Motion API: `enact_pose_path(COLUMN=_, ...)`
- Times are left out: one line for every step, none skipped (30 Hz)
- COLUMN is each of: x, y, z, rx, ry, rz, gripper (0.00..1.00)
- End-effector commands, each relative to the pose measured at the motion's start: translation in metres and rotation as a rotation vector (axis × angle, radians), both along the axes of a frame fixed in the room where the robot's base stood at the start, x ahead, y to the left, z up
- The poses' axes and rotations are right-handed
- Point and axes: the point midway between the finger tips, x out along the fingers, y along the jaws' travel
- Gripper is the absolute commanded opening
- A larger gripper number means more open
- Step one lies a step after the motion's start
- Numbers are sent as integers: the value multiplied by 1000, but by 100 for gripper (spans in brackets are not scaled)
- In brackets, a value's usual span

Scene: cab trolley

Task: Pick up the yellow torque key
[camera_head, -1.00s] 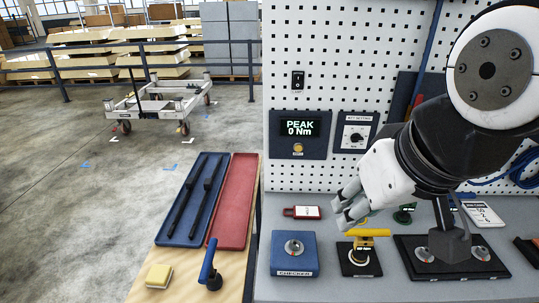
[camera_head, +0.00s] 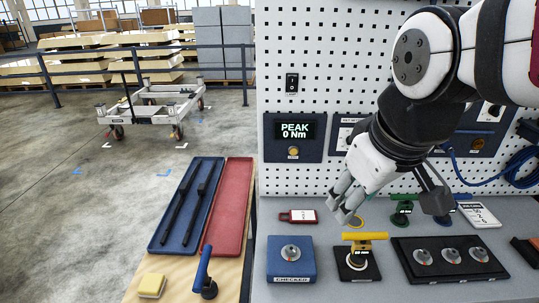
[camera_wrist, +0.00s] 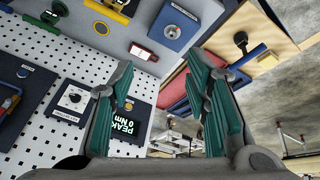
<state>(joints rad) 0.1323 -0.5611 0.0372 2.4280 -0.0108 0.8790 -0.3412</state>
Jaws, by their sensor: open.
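The yellow torque key (camera_head: 365,236) has a horizontal yellow handle and stands upright on a black square base (camera_head: 357,273) on the grey bench. In the wrist view, part of a yellow key (camera_wrist: 112,11) shows at the top left, outside the jaws. My gripper (camera_head: 345,205) is above and slightly left of the yellow key, tilted down to the left, apart from it. In the wrist view, my gripper's green-padded fingers (camera_wrist: 165,105) are spread with nothing between them.
A blue checker box (camera_head: 291,262) is left of the key; a black plate with several round sockets (camera_head: 451,258) is right. A green key (camera_head: 402,208) stands behind. A red tag (camera_head: 298,216) lies at the back. The pegboard (camera_head: 330,50) rises behind the bench.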

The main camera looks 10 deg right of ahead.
Motion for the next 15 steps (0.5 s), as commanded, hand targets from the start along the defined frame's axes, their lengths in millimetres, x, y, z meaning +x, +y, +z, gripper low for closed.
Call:
enact_pose_path(x=18, y=-11, z=-13, rx=-34, ry=44, rz=49, gripper=43)
enact_pose_path(x=26, y=-17, z=-19, rx=-56, ry=68, rz=89, gripper=43)
enact_pose_path(x=36, y=-25, z=-27, rx=-82, ry=98, rz=145, gripper=43)
enact_pose_path(x=44, y=-32, z=-33, rx=-99, ry=121, rz=186, gripper=43)
enact_pose_path(x=51, y=-39, z=-40, rx=-114, ry=143, rz=228, gripper=43)
enact_pose_path(x=61, y=-48, z=-49, rx=-133, ry=174, rz=285, gripper=43)
enact_pose_path(x=68, y=-55, z=-56, rx=-144, ry=195, rz=330, gripper=43)
enact_pose_path(x=74, y=-62, z=-63, rx=-154, ry=215, rz=374, gripper=43)
enact_pose_path(x=83, y=-72, z=-74, rx=-164, ry=243, rz=433, gripper=43)
enact_pose_path(x=88, y=-80, z=-82, rx=-169, ry=263, rz=479, gripper=43)
enact_pose_path(x=94, y=-87, z=-91, rx=-173, ry=281, rz=523, gripper=43)
enact_pose_path(x=101, y=-98, z=-103, rx=-176, ry=304, rz=585, gripper=43)
enact_pose_path(x=106, y=-105, z=-112, rx=-176, ry=320, rz=630, gripper=43)
enact_pose_path(x=110, y=-113, z=-120, rx=-176, ry=334, rz=676, gripper=43)
enact_pose_path(x=116, y=-122, z=-133, rx=-173, ry=349, rz=733, gripper=43)
